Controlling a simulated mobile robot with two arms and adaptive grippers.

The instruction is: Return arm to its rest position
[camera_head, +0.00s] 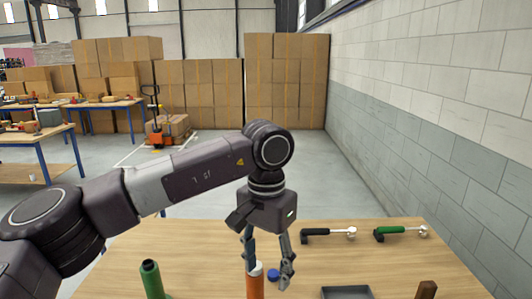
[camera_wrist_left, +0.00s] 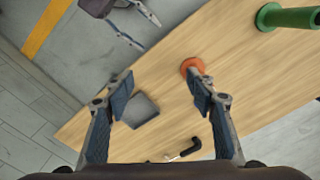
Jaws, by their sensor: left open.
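My left gripper (camera_head: 268,272) hangs fingers-down over the wooden table in the head view. Its two fingers are apart, and in the left wrist view (camera_wrist_left: 162,100) nothing is held between them. An orange cylinder with a white top (camera_head: 256,287) stands close by the left finger in the head view. In the left wrist view the orange piece (camera_wrist_left: 190,65) is partly hidden behind the right finger; I cannot tell if they touch. What looks like my right gripper (camera_wrist_left: 136,30) shows over the floor at the top left of the left wrist view, fingers apart.
On the table (camera_head: 210,240) are a green cylinder (camera_head: 153,280), a blue round piece (camera_head: 273,275), a black-handled tool (camera_head: 328,233), a green-handled tool (camera_head: 400,233), a grey tray (camera_head: 346,292) and a brown block (camera_head: 426,290). A block wall (camera_head: 430,100) rises on the right.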

